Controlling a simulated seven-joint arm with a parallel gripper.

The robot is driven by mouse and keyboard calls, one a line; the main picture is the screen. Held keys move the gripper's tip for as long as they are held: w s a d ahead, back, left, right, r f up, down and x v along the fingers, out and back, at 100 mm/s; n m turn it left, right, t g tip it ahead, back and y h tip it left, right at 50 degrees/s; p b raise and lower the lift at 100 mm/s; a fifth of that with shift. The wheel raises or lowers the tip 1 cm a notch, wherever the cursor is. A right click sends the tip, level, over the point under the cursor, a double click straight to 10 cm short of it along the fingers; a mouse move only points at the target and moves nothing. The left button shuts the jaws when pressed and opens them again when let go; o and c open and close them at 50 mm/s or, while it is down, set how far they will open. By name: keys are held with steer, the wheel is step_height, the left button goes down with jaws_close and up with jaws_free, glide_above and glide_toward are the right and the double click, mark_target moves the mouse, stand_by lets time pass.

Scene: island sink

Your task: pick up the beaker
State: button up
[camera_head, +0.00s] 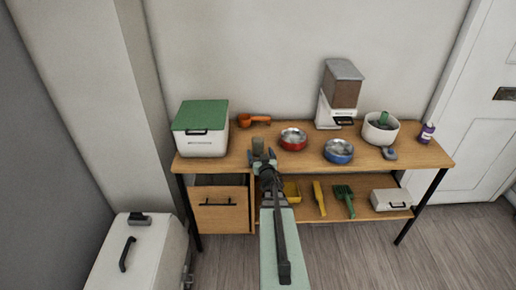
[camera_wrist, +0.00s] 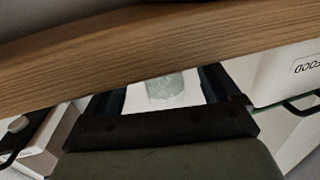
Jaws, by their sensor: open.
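My gripper (camera_head: 262,157) is open at the front left part of the wooden table (camera_head: 225,165). A small greyish cylinder, which looks like the beaker (camera_head: 257,146), stands just beyond its fingertips. In the wrist view, a pale green, translucent, faceted piece, likely the beaker (camera_wrist: 164,87), shows between the two dark fingers. There is room between it and each finger, and I cannot see contact. A wooden edge (camera_wrist: 90,62) crosses the upper wrist view and hides part of what lies beyond.
A white box with a green lid (camera_head: 203,143) stands close left. An orange scoop (camera_head: 254,119) lies behind. A red bowl (camera_head: 293,138), a blue bowl (camera_head: 338,151), a dispenser (camera_head: 340,95) and a white bowl (camera_head: 379,132) stand right. Below is a shelf with tools.

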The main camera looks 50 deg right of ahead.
mark_target(259, 152)
steer(key=x, duration=0.3)
steer(key=shift+c, duration=0.4)
steer(key=c, duration=1.1)
steer(key=shift+r, duration=0.25)
step_height(259, 152, up, 17)
stand_by(1.4)
steer(key=shift+r, duration=0.25)
stand_by(0.3)
